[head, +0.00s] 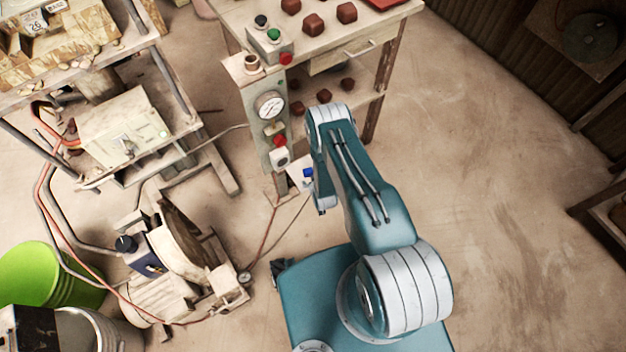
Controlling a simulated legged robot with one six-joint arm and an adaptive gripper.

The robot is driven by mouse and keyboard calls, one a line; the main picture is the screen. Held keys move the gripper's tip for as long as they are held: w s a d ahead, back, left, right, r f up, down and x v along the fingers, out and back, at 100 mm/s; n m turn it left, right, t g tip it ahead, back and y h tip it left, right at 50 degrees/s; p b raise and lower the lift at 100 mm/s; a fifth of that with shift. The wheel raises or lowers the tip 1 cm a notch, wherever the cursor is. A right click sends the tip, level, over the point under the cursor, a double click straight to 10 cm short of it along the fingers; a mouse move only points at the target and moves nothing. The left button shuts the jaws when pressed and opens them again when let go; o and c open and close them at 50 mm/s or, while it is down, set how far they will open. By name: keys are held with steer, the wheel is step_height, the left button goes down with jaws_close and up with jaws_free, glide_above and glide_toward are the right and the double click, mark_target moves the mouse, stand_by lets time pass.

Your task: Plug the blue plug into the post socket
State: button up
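The post (262,128) stands upright left of my arm, with a gauge and buttons on its front. A pale square fitting with a round dark centre, which looks like the post socket (279,158), sits low on it, below a red button. A small blue part, which looks like the blue plug (308,173), shows just right of and below that fitting, apart from it, against a white surface. My forearm and wrist hang close on its right. My gripper's fingers are too small and hidden to make out, so I cannot tell whether they hold the blue part.
A workbench (330,38) with brown blocks and a lower shelf stands behind the post. A motor-like machine (175,262), a thin cable and a red hose lie at left. A green bucket (40,275) stands at far left. The floor at right is mostly clear.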

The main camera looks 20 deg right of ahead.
mark_target(309, 174)
steer(key=shift+x, duration=5)
steer(key=c, duration=1.1)
steer(key=shift+f, duration=0.1)
steer(key=shift+c, duration=0.4)
steer(key=shift+s, duration=0.2)
steer(key=shift+d, duration=0.1)
